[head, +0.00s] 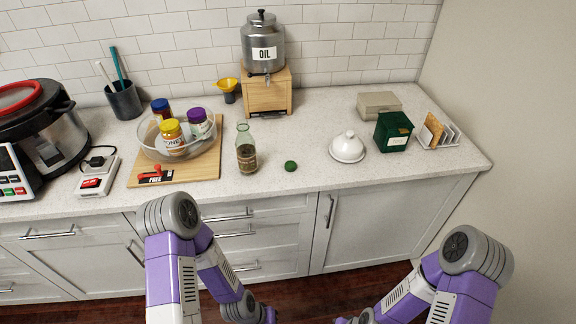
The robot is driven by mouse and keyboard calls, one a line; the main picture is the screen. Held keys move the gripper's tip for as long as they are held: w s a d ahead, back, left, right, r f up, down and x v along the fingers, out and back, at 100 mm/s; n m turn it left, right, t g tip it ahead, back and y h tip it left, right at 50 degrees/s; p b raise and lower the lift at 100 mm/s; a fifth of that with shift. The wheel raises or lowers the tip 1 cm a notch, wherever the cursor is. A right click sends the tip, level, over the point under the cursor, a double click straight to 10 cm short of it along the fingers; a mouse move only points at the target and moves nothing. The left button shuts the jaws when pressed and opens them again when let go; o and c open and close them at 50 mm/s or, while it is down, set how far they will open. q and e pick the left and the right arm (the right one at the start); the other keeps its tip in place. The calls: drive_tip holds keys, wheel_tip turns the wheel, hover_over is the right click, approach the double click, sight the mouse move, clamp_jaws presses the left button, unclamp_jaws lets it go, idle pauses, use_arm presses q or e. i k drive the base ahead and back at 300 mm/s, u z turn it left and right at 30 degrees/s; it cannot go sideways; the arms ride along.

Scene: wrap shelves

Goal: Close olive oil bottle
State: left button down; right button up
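The olive oil bottle (246,153) stands upright on the counter, centre of the head view. It is clear green glass with a dark label, and its neck is open with no cap on it. A small dark green round cap (291,166) lies on the counter just right of the bottle. My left gripper (268,316) and my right gripper (342,320) hang low at the bottom edge of the view, in front of the cabinets and well below the counter. Their fingers are mostly cut off, so I cannot tell how they stand.
A wooden board (205,165) with a glass bowl (150,146) of jars lies left of the bottle. A metal oil dispenser (263,50) on a wooden stand (266,95) is behind. A white domed dish (347,148) and green box (393,131) stand right. The counter around the cap is clear.

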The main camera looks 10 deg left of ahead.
sight(245, 143)
drive_tip(key=k, duration=0.5)
drive_tip(key=u, duration=1.15)
drive_tip(key=i, duration=1.1)
drive_tip(key=z, duration=2.25)
